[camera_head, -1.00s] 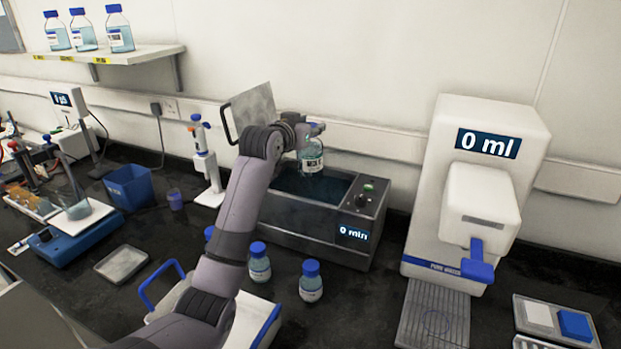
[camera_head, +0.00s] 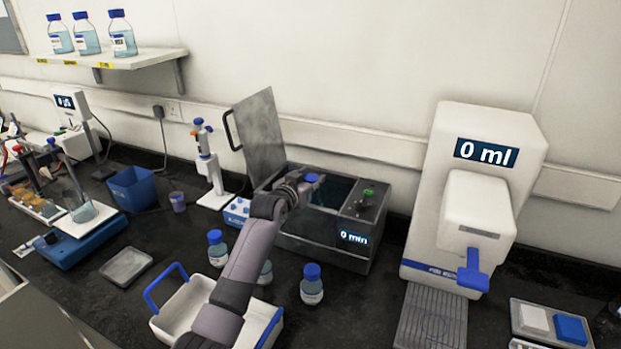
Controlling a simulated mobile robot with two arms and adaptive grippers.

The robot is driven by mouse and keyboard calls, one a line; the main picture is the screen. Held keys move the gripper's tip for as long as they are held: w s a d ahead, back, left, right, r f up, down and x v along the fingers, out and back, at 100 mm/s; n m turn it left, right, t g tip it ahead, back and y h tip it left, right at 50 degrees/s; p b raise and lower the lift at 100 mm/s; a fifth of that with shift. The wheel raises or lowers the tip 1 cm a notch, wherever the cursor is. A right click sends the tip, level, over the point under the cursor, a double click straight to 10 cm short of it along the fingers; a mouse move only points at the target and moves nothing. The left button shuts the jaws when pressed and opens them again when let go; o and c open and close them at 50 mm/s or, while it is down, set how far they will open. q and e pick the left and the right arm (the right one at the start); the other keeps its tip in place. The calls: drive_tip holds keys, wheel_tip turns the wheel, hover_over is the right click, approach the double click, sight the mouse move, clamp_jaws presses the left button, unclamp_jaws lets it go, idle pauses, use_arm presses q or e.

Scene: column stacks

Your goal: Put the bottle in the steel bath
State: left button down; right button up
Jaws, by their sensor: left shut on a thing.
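The steel bath (camera_head: 310,240) stands in the middle of the bench with its lid (camera_head: 258,135) raised at the left. Its display reads "0 min". My left gripper (camera_head: 308,182) is over the bath's opening, shut on a bottle. Only the blue cap of this bottle (camera_head: 311,178) shows clearly; it sits low at the opening, and its body is hidden by my gripper and the bath's front wall. I cannot tell whether the bottle touches the bath floor. My right gripper is not in view.
Blue-capped bottles (camera_head: 312,285) stand in front of the bath, one partly behind my left arm. A white carrier with blue handles (camera_head: 180,318) is at the front. A water dispenser (camera_head: 470,205) stands right; a pipette stand (camera_head: 211,165) stands left of the bath.

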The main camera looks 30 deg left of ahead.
use_arm(q)
drive_tip(key=c, duration=1.1)
unclamp_jaws()
drive_tip(key=shift+s, duration=0.15)
drive_tip(key=shift+s+d+r+b, duration=0.1)
drive_tip(key=shift+s+r+b, duration=0.3)
drive_tip(key=shift+s, duration=1.5)
drive_tip(key=shift+s+d+r+b, duration=0.15)
drive_tip(key=shift+s+r+b, duration=0.25)
drive_tip(key=shift+s, duration=1.55)
drive_tip(key=shift+s+d+r+b, duration=0.1)
drive_tip(key=shift+s+r+b, duration=0.25)
drive_tip(key=shift+s, duration=1.55)
drive_tip(key=shift+r, duration=0.15)
